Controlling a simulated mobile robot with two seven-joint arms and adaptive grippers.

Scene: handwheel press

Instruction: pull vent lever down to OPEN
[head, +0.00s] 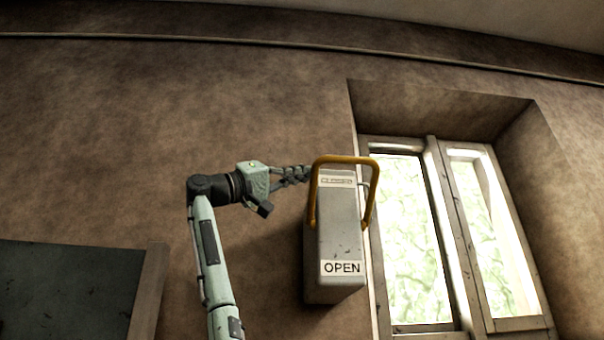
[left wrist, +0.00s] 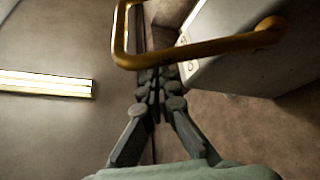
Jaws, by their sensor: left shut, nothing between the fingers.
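The vent lever (head: 346,160) is a yellow U-shaped bar on a grey wall box (head: 338,245). Its crossbar is at the top, by the CLOSED label (head: 337,181). The OPEN label (head: 342,268) is at the bottom of the box. My left gripper (head: 305,174) is shut and empty, with its fingertips close to the lever's left side. In the left wrist view the lever (left wrist: 200,48) crosses just beyond the shut fingertips (left wrist: 157,78); I cannot tell whether they touch it. My right gripper is not in view.
A window (head: 425,235) in a deep recess is right of the box. A dark panel (head: 65,290) with a wooden edge is at the lower left. The wall around my left arm is bare.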

